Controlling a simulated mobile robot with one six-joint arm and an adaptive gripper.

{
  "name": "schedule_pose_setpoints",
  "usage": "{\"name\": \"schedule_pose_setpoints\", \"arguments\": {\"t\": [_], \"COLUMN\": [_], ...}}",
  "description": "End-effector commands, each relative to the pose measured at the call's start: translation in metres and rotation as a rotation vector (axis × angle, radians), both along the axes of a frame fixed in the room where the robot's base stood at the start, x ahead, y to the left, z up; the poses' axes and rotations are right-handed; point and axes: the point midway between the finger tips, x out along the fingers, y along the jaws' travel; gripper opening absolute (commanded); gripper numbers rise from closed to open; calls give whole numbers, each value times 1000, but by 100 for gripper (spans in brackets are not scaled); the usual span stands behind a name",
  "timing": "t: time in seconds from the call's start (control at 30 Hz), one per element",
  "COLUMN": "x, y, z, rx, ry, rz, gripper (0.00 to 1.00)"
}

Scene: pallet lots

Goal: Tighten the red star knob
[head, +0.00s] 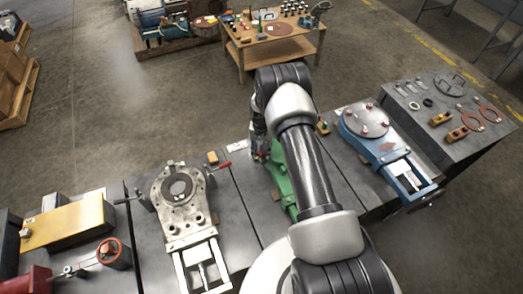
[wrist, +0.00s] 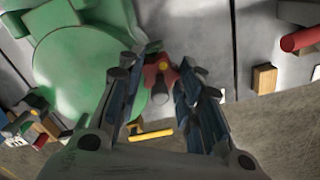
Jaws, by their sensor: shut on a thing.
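The red star knob (wrist: 161,68) has a yellow centre and sits at the edge of the green round machine (wrist: 85,75) in the wrist view. My gripper (wrist: 168,76) is around the knob, with one finger on each side, and is shut on it. In the head view my arm hides most of the green machine (head: 284,190), and my gripper (head: 260,152) is seen only in part at its far end. The knob's lower part is partly covered by the fingers in the wrist view.
A grey round fixture (head: 178,188) with a red-handled lever stands left of the green machine. A blue fixture (head: 365,125) stands to the right.

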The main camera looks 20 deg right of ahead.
Motion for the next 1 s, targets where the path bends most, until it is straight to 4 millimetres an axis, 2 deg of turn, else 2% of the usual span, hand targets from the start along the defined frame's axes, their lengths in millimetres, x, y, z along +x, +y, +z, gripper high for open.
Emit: {"name": "schedule_pose_setpoints", "arguments": {"t": [0.23,0.27,0.57,0.87,1.0], "x": [0,0,0,0,1], "y": [0,0,0,0,0], "z": [0,0,0,1,12], "rx": [1,1,0,0,-1], "ry": [1,1,0,0,-3], "rz": [1,1,2,2,2], "gripper": [9,34,53,53,53]}}
